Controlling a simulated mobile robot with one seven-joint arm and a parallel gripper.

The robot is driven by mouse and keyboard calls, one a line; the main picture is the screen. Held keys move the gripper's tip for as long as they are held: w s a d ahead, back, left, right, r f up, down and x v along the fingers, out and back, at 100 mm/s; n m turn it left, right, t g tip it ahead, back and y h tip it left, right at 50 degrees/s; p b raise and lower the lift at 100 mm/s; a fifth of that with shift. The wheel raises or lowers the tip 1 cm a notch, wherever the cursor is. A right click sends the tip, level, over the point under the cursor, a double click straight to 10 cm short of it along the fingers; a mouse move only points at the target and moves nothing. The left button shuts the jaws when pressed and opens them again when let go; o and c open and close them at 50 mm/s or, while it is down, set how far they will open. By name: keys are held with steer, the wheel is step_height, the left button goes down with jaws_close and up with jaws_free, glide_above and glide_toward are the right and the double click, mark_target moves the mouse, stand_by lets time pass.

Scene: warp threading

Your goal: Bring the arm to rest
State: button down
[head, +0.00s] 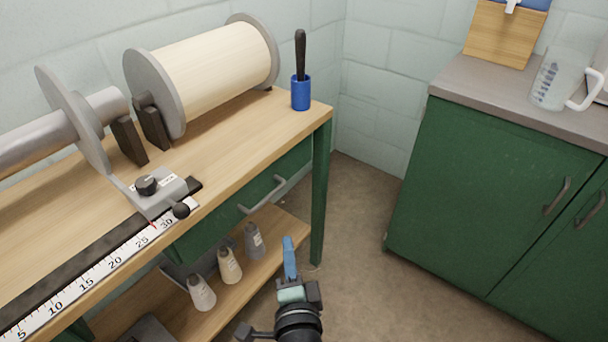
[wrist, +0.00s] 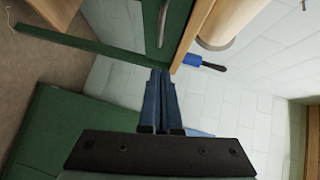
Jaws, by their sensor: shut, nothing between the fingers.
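My gripper (head: 289,258) is at the bottom middle of the head view, in front of the wooden workbench (head: 225,125) and apart from it. Its blue fingers point up in the picture and are closed together with nothing between them. The wrist view also shows the two fingers (wrist: 160,100) side by side, touching near the tips. The bench's green leg and drawer lie beyond them in that view.
On the bench are a large cream spool (head: 213,70), a blue cup (head: 301,93) with a black-handled tool, and a ruler with a sliding stop (head: 158,190). Several small bottles (head: 230,265) stand on the lower shelf. A green cabinet (head: 490,190) stands right; floor between is clear.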

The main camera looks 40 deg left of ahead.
steer(key=w+d+r+n+t+h, duration=0.1)
steer(key=w+d+r+n+t, duration=0.2)
steer(key=r, duration=0.6)
steer(key=w+d+r+n+t+h, duration=0.1)
steer(key=w+d+r+t, duration=0.2)
steer(key=r, duration=0.7)
steer(key=w+d+r+n+t, duration=0.1)
steer(key=w+d+r+n, duration=0.15)
steer(key=d+r, duration=0.45)
steer(key=s+d+r+t+h, duration=0.3)
steer(key=s+d+r, duration=0.1)
steer(key=r, duration=0.5)
steer(key=s+d+r+n+t+h, duration=0.1)
steer(key=s+d+r+t+h, duration=0.25)
steer(key=r, duration=0.55)
steer(key=s+d+r+t+h, duration=0.2)
steer(key=s+d+r+h, duration=0.15)
steer(key=r, duration=0.55)
step_height(320, 180, up, 27)
steer(key=p, duration=2.7)
steer(key=shift+y+p, duration=0.3)
steer(key=shift+y, duration=0.1)
steer(key=shift+f, duration=0.1)
